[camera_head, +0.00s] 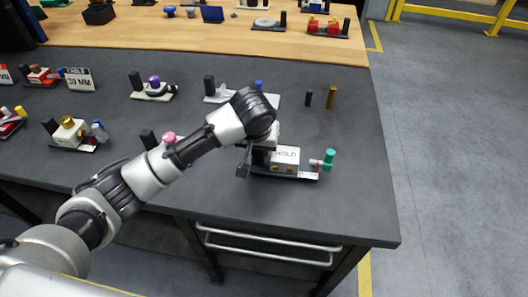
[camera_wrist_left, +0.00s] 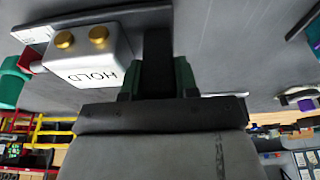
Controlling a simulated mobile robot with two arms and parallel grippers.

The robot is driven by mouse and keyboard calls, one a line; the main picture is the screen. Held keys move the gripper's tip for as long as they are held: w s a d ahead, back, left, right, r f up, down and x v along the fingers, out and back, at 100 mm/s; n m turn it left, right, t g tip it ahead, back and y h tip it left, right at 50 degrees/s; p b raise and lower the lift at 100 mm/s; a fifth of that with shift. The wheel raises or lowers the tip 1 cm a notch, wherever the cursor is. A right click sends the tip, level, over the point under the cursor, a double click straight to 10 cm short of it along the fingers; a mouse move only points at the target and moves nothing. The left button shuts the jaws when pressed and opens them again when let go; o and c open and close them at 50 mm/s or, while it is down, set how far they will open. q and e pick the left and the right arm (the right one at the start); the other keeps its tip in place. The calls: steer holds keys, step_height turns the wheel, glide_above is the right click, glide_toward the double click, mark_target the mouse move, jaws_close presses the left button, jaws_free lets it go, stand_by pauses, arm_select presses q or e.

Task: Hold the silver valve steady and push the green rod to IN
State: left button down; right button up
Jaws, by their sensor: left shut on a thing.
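The silver valve (camera_head: 285,158) is a pale block marked HOLD with brass fittings, on a dark base near the table's right front. In the left wrist view the valve (camera_wrist_left: 92,68) appears upside down, beside my fingers. The green rod end (camera_head: 329,158) sticks out at the valve's right, with a red part between them; it also shows at the left edge of the wrist view (camera_wrist_left: 11,84). My left gripper (camera_head: 254,162) is shut on the black post (camera_wrist_left: 158,60) beside the valve block. The arm partly hides this grip. My right gripper is not in view.
Similar fixtures stand to the left, including one with a purple knob (camera_head: 154,81) and one with a brass knob (camera_head: 67,122). A black peg (camera_head: 308,97) and a brass peg (camera_head: 331,96) stand behind the valve. The dark tabletop (camera_head: 352,205) is clear to the right.

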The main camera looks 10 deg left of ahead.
arm_select(q)
step_height(320, 180, up, 8)
steer(key=shift+d+f, duration=0.1)
steer(key=shift+f, duration=4.2)
steer(key=shift+f, duration=0.35)
steer(key=shift+s+f, duration=0.1)
steer(key=shift+f, duration=0.15)
